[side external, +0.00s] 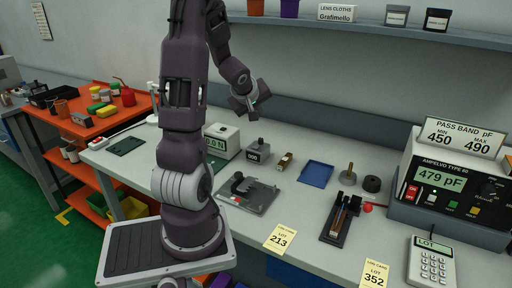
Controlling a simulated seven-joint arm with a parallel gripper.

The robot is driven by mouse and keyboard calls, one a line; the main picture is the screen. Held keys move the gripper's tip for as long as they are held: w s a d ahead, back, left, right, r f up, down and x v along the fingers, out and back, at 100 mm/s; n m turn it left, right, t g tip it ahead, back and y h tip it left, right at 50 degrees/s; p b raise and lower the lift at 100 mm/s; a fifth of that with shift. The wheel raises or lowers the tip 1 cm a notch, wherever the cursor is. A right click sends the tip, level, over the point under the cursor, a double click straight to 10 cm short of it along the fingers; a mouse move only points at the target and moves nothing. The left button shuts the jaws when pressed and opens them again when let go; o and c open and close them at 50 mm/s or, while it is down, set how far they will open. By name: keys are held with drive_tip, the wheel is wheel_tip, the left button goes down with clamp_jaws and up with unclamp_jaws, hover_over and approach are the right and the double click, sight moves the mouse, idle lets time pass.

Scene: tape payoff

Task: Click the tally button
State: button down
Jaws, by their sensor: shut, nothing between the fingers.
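My gripper (250,103) hangs in the air above the back of the grey bench, well clear of everything on it; its fingers are small here and appear shut and empty. No control is legibly marked as the tally button, so I cannot tell which it is. The meter (440,181) at the right reads 479 pF and has a red switch and small green, yellow and white controls. A keypad box (431,262) with a lit display stands in front of it. Both are far to the right of my gripper.
A grey box reading in N (222,141), a block marked 500 (257,152), a dark fixture (247,193), a blue tray (315,173) and a black holder (341,219) stand on the bench. A shelf (380,29) runs above. The bench front is partly clear.

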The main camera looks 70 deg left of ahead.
sight(255, 148)
drive_tip(key=shift+s+a+f+n, duration=0.3)
drive_tip(key=shift+a+f, duration=0.05)
drive_tip(key=shift+a, duration=0.15)
drive_tip(key=shift+f, duration=4.4)
drive_tip(key=shift+f, duration=0.4)
